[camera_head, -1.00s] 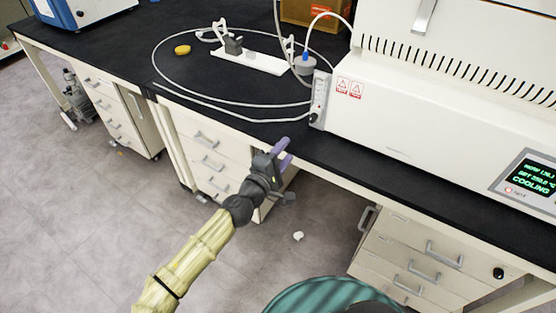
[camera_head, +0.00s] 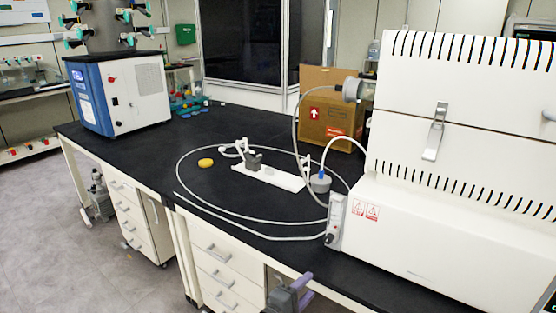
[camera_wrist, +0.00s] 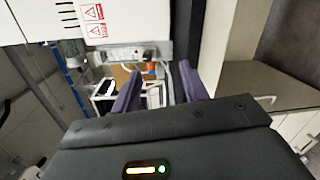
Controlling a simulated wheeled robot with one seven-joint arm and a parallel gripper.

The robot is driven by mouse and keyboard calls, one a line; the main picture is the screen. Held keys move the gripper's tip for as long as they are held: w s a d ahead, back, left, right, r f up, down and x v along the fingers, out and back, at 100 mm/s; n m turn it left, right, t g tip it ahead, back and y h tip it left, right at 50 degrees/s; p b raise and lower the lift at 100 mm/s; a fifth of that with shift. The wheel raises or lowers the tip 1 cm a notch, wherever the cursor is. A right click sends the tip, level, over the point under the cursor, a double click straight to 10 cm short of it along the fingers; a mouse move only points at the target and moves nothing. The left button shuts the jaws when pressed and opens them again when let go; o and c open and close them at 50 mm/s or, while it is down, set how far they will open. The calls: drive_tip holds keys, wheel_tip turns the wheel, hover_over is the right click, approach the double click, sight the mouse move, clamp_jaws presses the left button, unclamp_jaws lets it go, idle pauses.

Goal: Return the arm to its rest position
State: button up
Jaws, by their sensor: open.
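My gripper (camera_head: 300,284) shows at the bottom edge of the head view, in front of the bench drawers and near the bench's front edge. Only its purple-tipped end is in that view; the rest of my arm is out of frame. In the wrist view my gripper (camera_wrist: 158,92) has its two purple fingers apart, with nothing between them. The gripper touches nothing that I can see.
The black bench (camera_head: 140,170) holds a white freeze dryer (camera_head: 440,220) at right, a looped tube, a white plate (camera_head: 268,178), a yellow object (camera_head: 206,162), a cardboard box (camera_head: 330,115) and a blue-white machine (camera_head: 118,95). Drawers (camera_head: 225,270) stand below. Floor at left is open.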

drive_tip(key=s+d+f+m+g, duration=0.6)
drive_tip(key=d+f+g, duration=0.3)
drive_tip(key=d+f, duration=0.15)
drive_tip(key=s+f+m+g+y, duration=0.2)
drive_tip(key=s+m+g+y, duration=0.15)
drive_tip(key=s+y, duration=0.3)
wheel_tip(320, 180, up, 33)
drive_tip(key=s+a+m+t+y+p, duration=0.1)
drive_tip(key=y+p, duration=0.3)
drive_tip(key=p, duration=1.2)
drive_tip(key=shift+s+a+m+t+y+p, duration=0.4)
drive_tip(key=shift+a+m+t, duration=0.15)
drive_tip(key=shift+a+m, duration=0.25)
drive_tip(key=shift+d, duration=0.1)
